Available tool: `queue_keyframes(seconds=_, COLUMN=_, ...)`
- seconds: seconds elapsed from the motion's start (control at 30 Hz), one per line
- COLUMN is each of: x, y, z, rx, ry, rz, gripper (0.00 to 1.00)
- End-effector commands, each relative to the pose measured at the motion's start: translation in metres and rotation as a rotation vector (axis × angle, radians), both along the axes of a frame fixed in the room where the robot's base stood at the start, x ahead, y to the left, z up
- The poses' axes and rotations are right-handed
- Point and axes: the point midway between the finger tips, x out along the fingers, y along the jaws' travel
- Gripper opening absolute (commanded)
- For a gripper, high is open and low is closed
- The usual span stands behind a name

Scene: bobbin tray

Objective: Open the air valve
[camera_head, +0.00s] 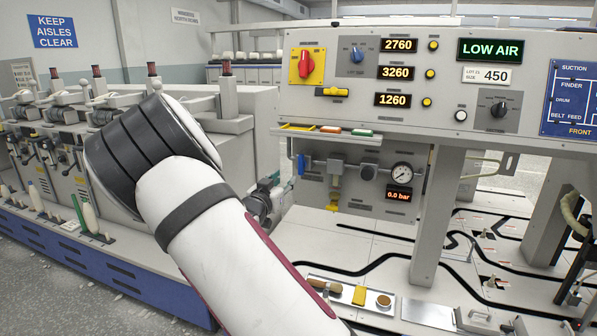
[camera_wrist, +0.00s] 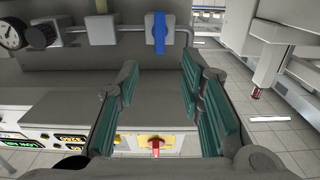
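The air valve's blue handle (camera_head: 301,165) stands upright, across the horizontal grey pipe (camera_head: 332,164), at the left of the panel recess. In the upside-down wrist view, the blue handle (camera_wrist: 159,33) is at top centre, beyond the fingertips. My gripper (camera_wrist: 160,78) is open, with teal-padded fingers apart and nothing between them. The handle lies roughly in line with the gap, not between the pads. In the head view my gripper (camera_head: 268,192) is largely hidden behind my arm, left of and below the valve. The pressure readout (camera_head: 399,194) shows 0.0 bar.
A round gauge (camera_head: 401,173) and a brass-coloured fitting (camera_head: 335,198) sit right of the valve. A shelf with small coloured items (camera_head: 330,129) overhangs the recess. The sign (camera_head: 490,49) reads LOW AIR. A red knob on a yellow plate (camera_head: 305,64) is above.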

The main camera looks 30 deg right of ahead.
Motion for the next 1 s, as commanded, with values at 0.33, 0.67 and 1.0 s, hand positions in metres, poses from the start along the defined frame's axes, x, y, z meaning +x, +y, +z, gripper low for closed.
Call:
queue_keyframes(seconds=0.33, x=0.028, y=-0.038, z=0.0, rx=-0.005, ry=-0.003, rz=-0.005, gripper=0.35)
queue_keyframes(seconds=0.67, x=0.066, y=-0.086, z=-0.001, rx=-0.005, ry=-0.002, rz=-0.003, gripper=0.35)
queue_keyframes(seconds=1.0, x=0.084, y=-0.108, z=0.0, rx=-0.003, ry=-0.001, rz=-0.002, gripper=0.35)
